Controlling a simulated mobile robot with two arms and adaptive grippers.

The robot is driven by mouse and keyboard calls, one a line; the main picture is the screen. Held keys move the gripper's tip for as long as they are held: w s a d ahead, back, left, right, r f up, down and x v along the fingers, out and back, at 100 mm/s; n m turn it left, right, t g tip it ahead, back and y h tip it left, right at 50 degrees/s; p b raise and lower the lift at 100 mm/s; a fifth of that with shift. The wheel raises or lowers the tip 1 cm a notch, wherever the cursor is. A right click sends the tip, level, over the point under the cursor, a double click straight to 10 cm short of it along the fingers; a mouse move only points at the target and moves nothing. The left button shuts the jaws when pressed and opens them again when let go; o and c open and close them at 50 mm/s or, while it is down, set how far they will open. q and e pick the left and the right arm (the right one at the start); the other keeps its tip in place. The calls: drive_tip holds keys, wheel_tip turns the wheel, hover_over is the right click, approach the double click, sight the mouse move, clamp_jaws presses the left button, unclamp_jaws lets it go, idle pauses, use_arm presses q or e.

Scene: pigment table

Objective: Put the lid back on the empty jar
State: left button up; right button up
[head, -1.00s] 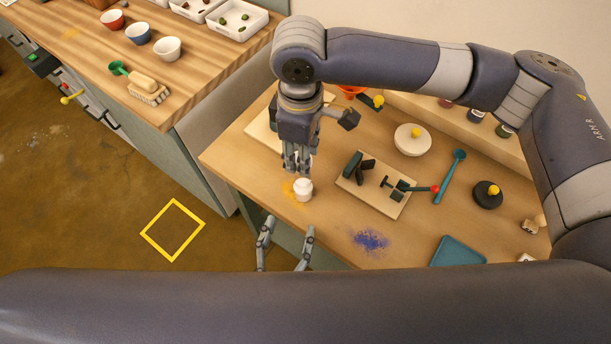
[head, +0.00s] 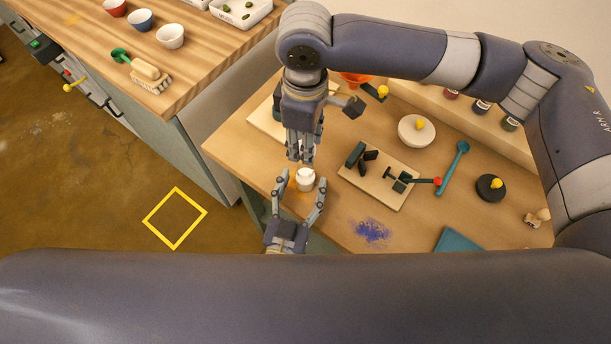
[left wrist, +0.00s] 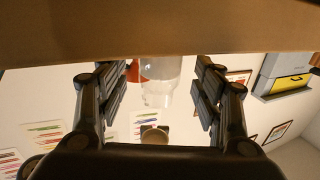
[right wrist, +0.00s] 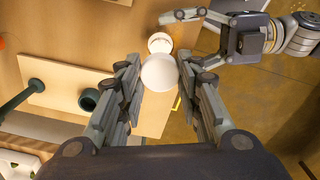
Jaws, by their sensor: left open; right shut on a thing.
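The small white jar (head: 305,181) stands near the table's front edge; its open top shows in the right wrist view (right wrist: 160,43). My left gripper (head: 303,183) is open, with one finger on either side of the jar and gaps visible. In the left wrist view the jar (left wrist: 160,78) looks pale and translucent between the spread fingers. My right gripper (head: 301,159) points down just above the jar. It is shut on the round white lid (right wrist: 160,73), which looks apart from the jar. The lid is mostly hidden by the fingers in the head view.
A board with dark green tools (head: 378,178) lies right of the jar. Blue powder (head: 371,231) and a teal tray (head: 460,241) are at the front right. The table edge is close to the jar.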

sight(302, 185)
use_arm(q)
drive_tip(key=shift+x, duration=1.55)
clamp_jaws()
use_arm(e)
drive_tip(key=shift+f, duration=2.5)
